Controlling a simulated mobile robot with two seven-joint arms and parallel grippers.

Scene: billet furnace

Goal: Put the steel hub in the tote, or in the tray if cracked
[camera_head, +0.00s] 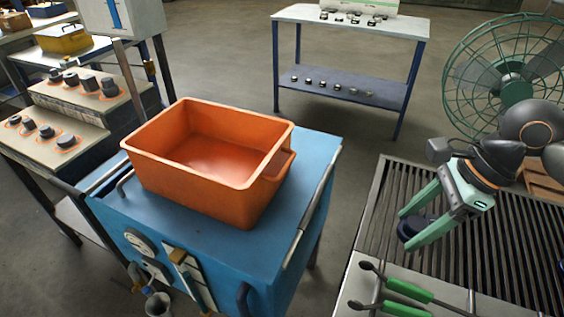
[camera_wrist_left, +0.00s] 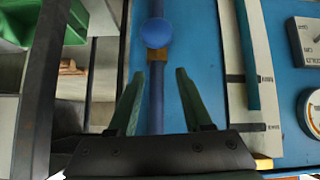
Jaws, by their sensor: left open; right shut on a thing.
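My right gripper (camera_head: 407,229) is shut on a small dark round part, which looks like the steel hub (camera_head: 411,231). It holds the hub over the near left part of the slatted grey bed at the right. The fingers partly cover the hub, and I cannot tell whether it is cracked. An orange tote (camera_head: 258,201) stands on the blue cart, to the left of the right gripper. It looks empty. My left gripper (camera_wrist_left: 158,72) is open and empty in the left wrist view. I cannot tell which thing is the tray.
The blue cart (camera_head: 285,235) carries gauges on its front. Two green-handled tools (camera_head: 408,290) lie at the slatted bed's near edge. A green fan (camera_head: 480,75) stands behind the bed. Dark parts stand on stepped racks (camera_head: 75,110) at left. A blue-legged table (camera_head: 345,85) is at the back.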

